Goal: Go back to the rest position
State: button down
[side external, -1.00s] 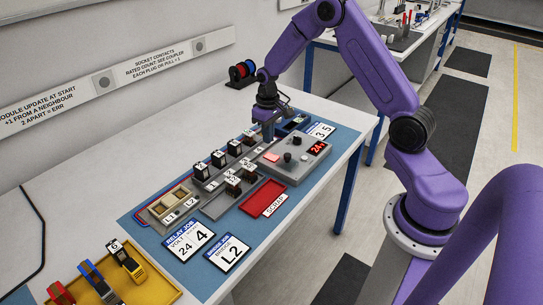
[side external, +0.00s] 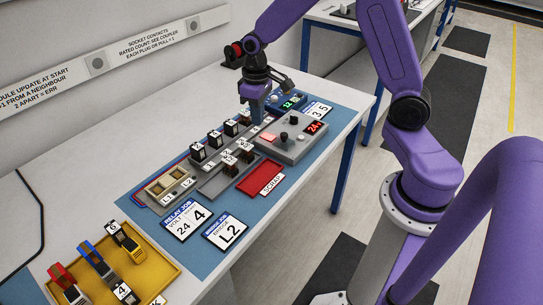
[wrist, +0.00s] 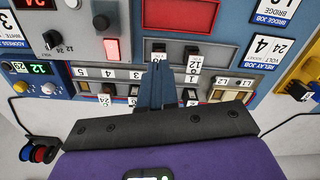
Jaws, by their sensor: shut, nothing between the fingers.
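My gripper (side external: 248,118) hangs over the far part of the work mat, fingers pointing down, beside the grey control box. In the wrist view its fingers (wrist: 163,72) are together with nothing between them. Black relays (side external: 214,138) stand in a grey rail at the back, with more relays (side external: 238,157) in a second rail in front. The control box (side external: 290,140) has knobs and a red display reading 24. I cannot tell the exact height of the fingertips above the rails.
A blue module (side external: 289,101) with a green display sits behind the control box. A red scrap tray (side external: 263,178) and job cards (side external: 190,220) lie at the front. A yellow tray (side external: 160,262) holds coloured parts at lower left. Red and blue spools (side external: 236,52) stand near the wall.

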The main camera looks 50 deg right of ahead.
jog(key=s+a+r+n, duration=0.2)
jog(key=s+n, duration=0.1)
jog(key=s, duration=0.6)
jog(key=s+a+r+n, duration=0.2)
jog(key=s+r+n, duration=0.1)
jog(key=s, duration=0.6)
jog(key=s+a+r+n, duration=0.2)
jog(key=s+a+n, duration=0.1)
jog(key=s, duration=0.6)
jog(key=shift+s+r+n, duration=0.3)
jog(key=shift+s+r, duration=0.05)
jog(key=shift+s, duration=0.05)
jog(key=shift+w, duration=0.15)
